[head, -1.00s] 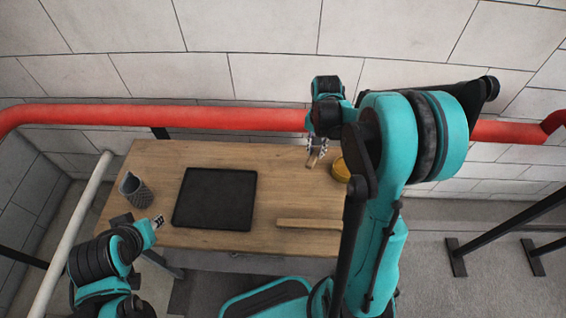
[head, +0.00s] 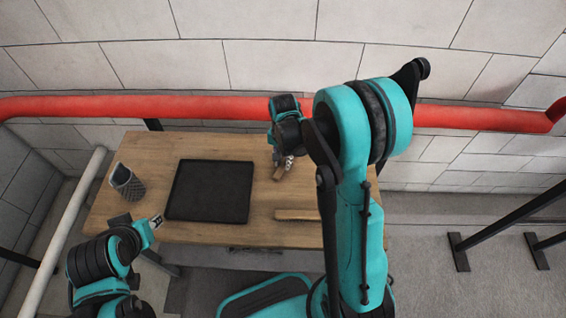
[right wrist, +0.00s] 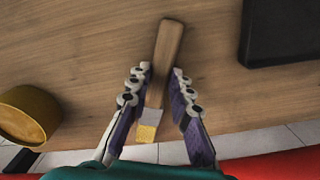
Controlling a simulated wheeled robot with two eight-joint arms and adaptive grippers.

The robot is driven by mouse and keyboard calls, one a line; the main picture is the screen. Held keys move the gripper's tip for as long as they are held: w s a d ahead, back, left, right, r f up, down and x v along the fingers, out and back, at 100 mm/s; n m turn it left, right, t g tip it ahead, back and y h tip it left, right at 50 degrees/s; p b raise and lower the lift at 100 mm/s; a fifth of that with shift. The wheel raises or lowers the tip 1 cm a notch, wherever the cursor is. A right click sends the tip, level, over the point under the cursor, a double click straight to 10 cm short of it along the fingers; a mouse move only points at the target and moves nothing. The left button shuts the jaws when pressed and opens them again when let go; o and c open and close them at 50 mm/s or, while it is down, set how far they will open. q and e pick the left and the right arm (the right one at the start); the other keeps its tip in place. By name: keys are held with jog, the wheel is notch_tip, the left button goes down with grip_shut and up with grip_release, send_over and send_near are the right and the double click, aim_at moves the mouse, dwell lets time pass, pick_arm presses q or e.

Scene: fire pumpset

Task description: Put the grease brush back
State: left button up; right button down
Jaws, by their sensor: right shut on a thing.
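The grease brush (right wrist: 166,65) has a flat wooden handle, a pale metal ferrule and yellow bristles (right wrist: 147,132). In the right wrist view it lies lengthwise between the fingers of my right gripper (right wrist: 160,100), which is shut on it. In the head view my right gripper (head: 285,162) points down over the back right of the table, with the handle (head: 279,173) showing below it. I cannot tell how far the brush is above the wood. My left gripper (head: 157,221) is at the table's front left edge, too small to tell open or shut.
A black tray (head: 209,191) lies mid-table, with a grey mesh cup (head: 128,184) to its left. A wooden bar (head: 297,214) lies near the front edge. A yellow round container (right wrist: 28,114) shows in the wrist view. A red pipe (head: 190,107) runs behind the table.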

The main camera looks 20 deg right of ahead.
aim_at(283, 164)
jog(key=shift+s+r, duration=0.1)
jog(key=shift+f, duration=0.2)
jog(key=c, duration=1.4)
grip_release()
jog(key=shift+o, duration=0.2)
jog(key=shift+r, duration=0.3)
notch_tip(283, 164, up, 11)
jog(key=p, duration=0.4)
jog(key=s+a+r+n+t, duration=0.2)
jog(key=s+r+n+t, duration=0.1)
jog(key=s, duration=0.4)
jog(key=s+a+r+n+t, duration=0.2)
jog(key=s+r+n+t, duration=0.2)
jog(key=s+r+n, duration=0.2)
jog(key=shift+s+a+r+n, duration=0.3)
jog(key=shift+s+a+r, duration=0.05)
jog(key=shift+s+r, duration=0.1)
